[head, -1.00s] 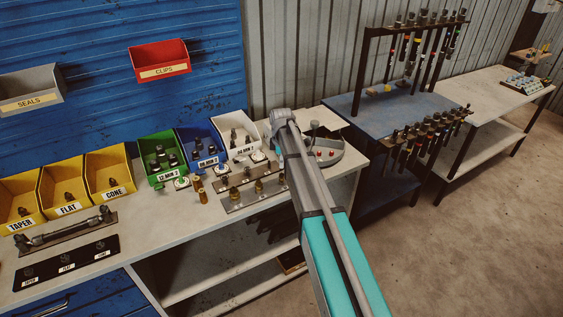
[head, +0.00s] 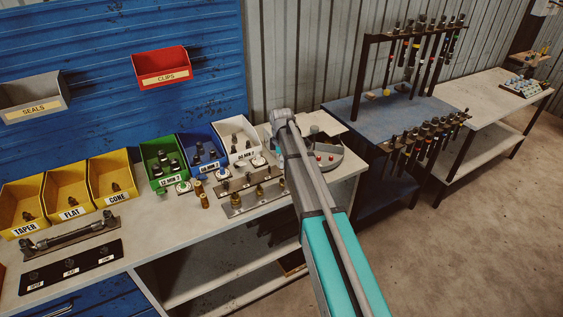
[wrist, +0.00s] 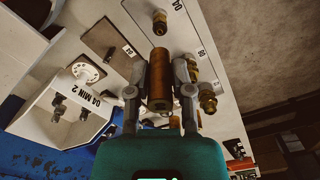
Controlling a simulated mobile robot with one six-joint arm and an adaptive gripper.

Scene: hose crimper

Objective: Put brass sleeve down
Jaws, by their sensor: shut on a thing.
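In the wrist view a brass sleeve (wrist: 159,72) stands out between the two fingers of my gripper (wrist: 160,88), which are shut on it. A plate with brass fittings (wrist: 192,66) lies beyond and to the right of the held sleeve. The gap between the sleeve and the surface below is hard to judge. In the head view my arm ends over the bench near the plate (head: 250,203); the fingers and held sleeve are hidden there. Two other brass pieces (head: 204,200) stand on the bench left of that plate.
The white bin (head: 236,132), blue bin (head: 199,147) and green bin (head: 158,155) line the back of the bench. Bare bench (head: 165,235) shows at the front left.

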